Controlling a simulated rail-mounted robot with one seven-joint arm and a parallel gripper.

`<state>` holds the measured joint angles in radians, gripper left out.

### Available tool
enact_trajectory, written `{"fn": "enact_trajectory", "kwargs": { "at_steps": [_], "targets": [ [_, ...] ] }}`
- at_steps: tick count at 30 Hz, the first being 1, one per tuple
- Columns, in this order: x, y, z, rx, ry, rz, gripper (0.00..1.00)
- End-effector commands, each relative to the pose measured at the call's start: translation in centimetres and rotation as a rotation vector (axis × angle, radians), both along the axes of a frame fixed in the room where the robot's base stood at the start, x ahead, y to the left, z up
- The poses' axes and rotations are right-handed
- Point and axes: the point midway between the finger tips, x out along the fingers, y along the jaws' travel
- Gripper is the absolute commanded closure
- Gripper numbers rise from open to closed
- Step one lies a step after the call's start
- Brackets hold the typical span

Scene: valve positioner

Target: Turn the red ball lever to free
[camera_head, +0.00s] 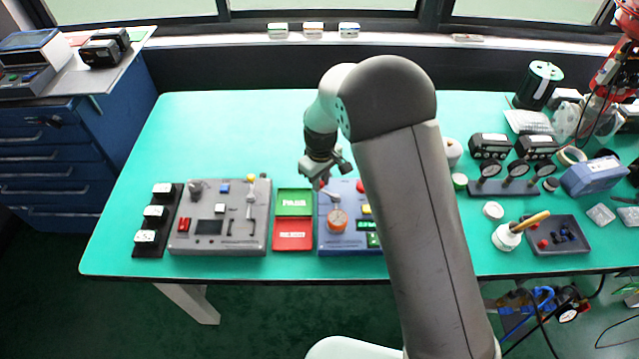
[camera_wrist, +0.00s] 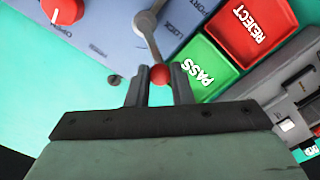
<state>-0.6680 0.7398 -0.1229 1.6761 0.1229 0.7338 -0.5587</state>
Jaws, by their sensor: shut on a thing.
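The red ball (camera_wrist: 160,75) sits at the end of a grey metal lever (camera_wrist: 150,42) in the wrist view. The lever runs up from the ball to a round pivot on a blue-grey panel (camera_wrist: 100,35) with printed labels, one reading LOCK; no FREE label is readable. My gripper (camera_wrist: 160,85) is shut on the red ball, one dark finger on each side. In the head view my gripper (camera_head: 322,178) is at the back edge of the blue unit (camera_head: 327,245), and my arm hides the unit's right part.
A red knob (camera_wrist: 62,10) is on the same panel. The green PASS tray (camera_head: 294,202) and red REJECT tray (camera_head: 292,235) stand just left of the blue unit. A grey device (camera_head: 185,240) is farther left. The back of the green table is clear.

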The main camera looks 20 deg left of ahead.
Motion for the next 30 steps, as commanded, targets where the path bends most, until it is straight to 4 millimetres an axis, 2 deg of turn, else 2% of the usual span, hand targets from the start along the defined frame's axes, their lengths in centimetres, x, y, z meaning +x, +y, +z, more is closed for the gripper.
{"fn": "enact_trajectory", "kwargs": {
  "at_steps": [21, 30],
  "targets": [
    [2.7, -1.8, 0.0, 0.002, -0.003, -0.669, 1.00],
    [3.3, -2.7, 0.0, 0.003, -0.003, -0.895, 1.00]
  ]
}}
